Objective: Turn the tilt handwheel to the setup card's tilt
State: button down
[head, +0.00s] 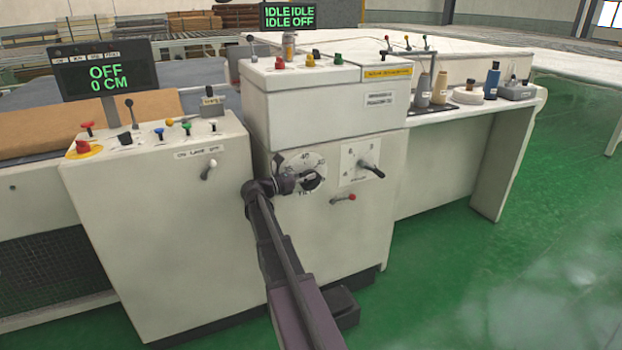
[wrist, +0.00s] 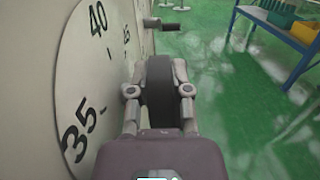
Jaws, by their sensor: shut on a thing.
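The tilt dial (head: 297,160) is a pale round scale on the front of the white cabinet. In the wrist view its face (wrist: 75,95) fills the left side, with 35, 40 and part of a further mark readable. The handwheel's dark grip (wrist: 158,90) stands out from the panel between my fingers. My gripper (head: 308,181) is shut on this grip, and it also shows in the wrist view (wrist: 158,78). My gripper and arm hide much of the handwheel and the lower dial in the head view. No setup card with a readable tilt value can be made out.
A small lever (head: 209,171) is on the left cabinet. Green floor is clear at right.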

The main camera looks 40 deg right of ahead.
aim_at(307, 171)
jog(key=shift+s+f+g+h+b, duration=0.1)
jog(key=shift+s+g+h+b, duration=0.2)
jog(key=shift+b, duration=0.2)
jog(key=c, duration=0.6)
grip_release()
jog(key=shift+o, duration=0.2)
jog(key=shift+w, duration=0.2)
jog(key=shift+r, duration=0.25)
notch_tip(307, 171, up, 9)
jog(key=p, duration=0.9)
jog(key=shift+w+f, duration=0.1)
jog(key=shift+f, duration=0.05)
jog(key=shift+r+p, duration=0.5)
jog(key=shift+p, duration=0.1)
